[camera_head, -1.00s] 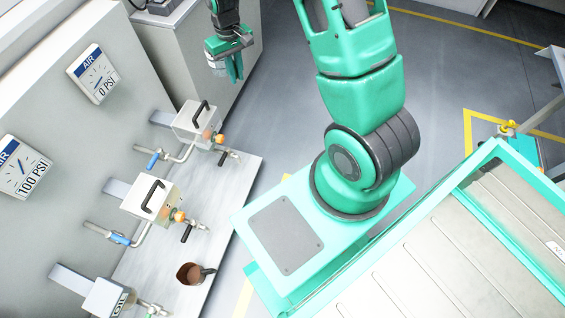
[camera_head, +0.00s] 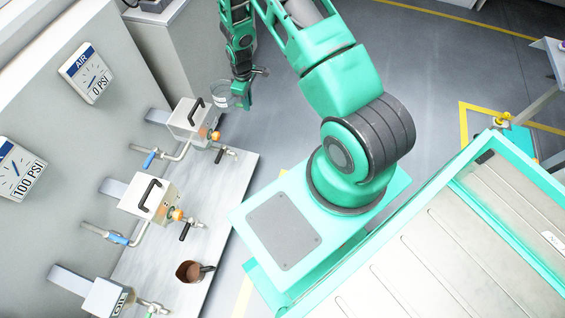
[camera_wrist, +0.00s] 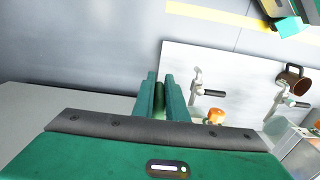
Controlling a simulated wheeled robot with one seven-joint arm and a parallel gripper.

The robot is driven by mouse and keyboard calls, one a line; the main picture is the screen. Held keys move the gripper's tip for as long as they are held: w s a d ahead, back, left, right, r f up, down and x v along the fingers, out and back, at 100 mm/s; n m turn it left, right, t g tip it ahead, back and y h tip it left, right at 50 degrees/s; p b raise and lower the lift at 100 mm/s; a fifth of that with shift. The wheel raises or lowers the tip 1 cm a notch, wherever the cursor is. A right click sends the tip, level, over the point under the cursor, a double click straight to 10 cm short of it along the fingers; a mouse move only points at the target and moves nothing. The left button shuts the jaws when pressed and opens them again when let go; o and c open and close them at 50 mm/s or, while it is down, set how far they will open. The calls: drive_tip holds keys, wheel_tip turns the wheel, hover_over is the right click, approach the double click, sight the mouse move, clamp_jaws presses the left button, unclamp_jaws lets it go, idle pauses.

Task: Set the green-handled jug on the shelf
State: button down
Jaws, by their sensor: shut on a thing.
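My gripper (camera_head: 243,98) hangs at the top of the head view, beyond the far end of the pale shelf (camera_head: 219,207). It is shut on the clear jug (camera_head: 222,95), which sits to the left of the fingers, behind the far press unit. In the wrist view my gripper's fingers (camera_wrist: 158,90) close around the jug's green handle (camera_wrist: 159,100). The jug's body is hidden there. The shelf also shows in the wrist view (camera_wrist: 228,70), ahead and to the right of the fingers.
A brown mug (camera_head: 188,271) stands on the near part of the shelf. Box-shaped units with black handles (camera_head: 152,196), valves and pipes line its wall side. Gauges (camera_head: 88,73) hang on the wall. The shelf's far end and outer edge look clear.

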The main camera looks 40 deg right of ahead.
drive_tip(key=s+d+f+n, duration=0.1)
drive_tip(key=s+f+n, duration=0.2)
drive_tip(key=f, duration=0.8)
drive_tip(key=s+d+f+n, duration=0.2)
drive_tip(key=s+f+n, duration=0.2)
drive_tip(key=s+f, duration=0.4)
drive_tip(key=s+d+f+n, duration=0.2)
drive_tip(key=s+f+n, duration=0.2)
drive_tip(key=f, duration=1)
drive_tip(key=shift+s+d, duration=0.2)
drive_tip(key=shift+s, duration=0.5)
drive_tip(key=shift+d, duration=0.1)
drive_tip(key=shift+w+a+f, duration=0.2)
drive_tip(key=shift+w+a, duration=1.25)
drive_tip(key=shift+w, duration=0.55)
drive_tip(key=shift+w+a+f, duration=0.25)
drive_tip(key=shift+w+a, duration=1.15)
drive_tip(key=shift+w, duration=0.6)
drive_tip(key=shift+w+a+f, duration=0.2)
drive_tip(key=shift+w+a, duration=1.25)
drive_tip(key=shift+w, duration=0.55)
drive_tip(key=shift+f, duration=0.3)
